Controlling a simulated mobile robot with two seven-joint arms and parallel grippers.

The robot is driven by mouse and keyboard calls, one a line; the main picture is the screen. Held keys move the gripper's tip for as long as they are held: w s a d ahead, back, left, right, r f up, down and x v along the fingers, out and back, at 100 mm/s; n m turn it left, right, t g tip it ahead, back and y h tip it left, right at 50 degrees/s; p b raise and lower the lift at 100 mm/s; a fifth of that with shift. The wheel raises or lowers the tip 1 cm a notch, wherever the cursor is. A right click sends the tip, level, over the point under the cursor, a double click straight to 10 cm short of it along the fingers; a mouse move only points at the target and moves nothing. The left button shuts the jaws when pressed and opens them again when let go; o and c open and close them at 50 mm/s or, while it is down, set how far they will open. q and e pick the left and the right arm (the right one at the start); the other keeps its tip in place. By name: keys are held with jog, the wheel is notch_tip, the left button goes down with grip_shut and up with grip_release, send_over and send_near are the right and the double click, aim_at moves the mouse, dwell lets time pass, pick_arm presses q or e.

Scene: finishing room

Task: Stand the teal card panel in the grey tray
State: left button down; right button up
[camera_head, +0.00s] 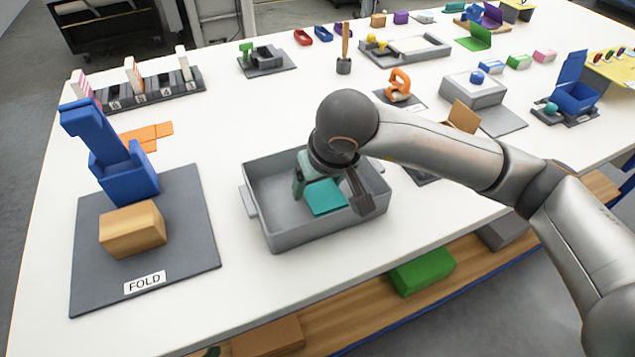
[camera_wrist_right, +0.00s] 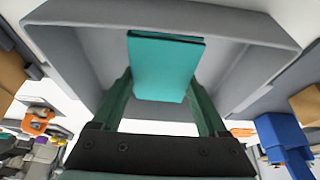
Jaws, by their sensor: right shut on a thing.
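The grey tray (camera_head: 262,232) stands on the white table, with low walls and side handles; it also fills the upper part of the right wrist view (camera_wrist_right: 75,60). The teal card panel (camera_head: 325,198) is inside the tray's outline, below my right gripper (camera_head: 330,192). In the right wrist view the teal panel (camera_wrist_right: 165,65) sits between the two green fingers of my right gripper (camera_wrist_right: 160,95), which is shut on it. I cannot tell whether the panel touches the tray floor. My left gripper is in neither view.
Left of the tray lies a dark mat (camera_head: 190,262) labelled FOLD, bearing a blue holder (camera_head: 130,178) and a tan block (camera_head: 132,228). An orange piece (camera_head: 150,134) lies behind it. A mallet (camera_head: 344,62) and a grey station (camera_head: 472,92) stand farther back. White table in front of the tray is clear.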

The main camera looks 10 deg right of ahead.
jog(key=shift+f, duration=0.35)
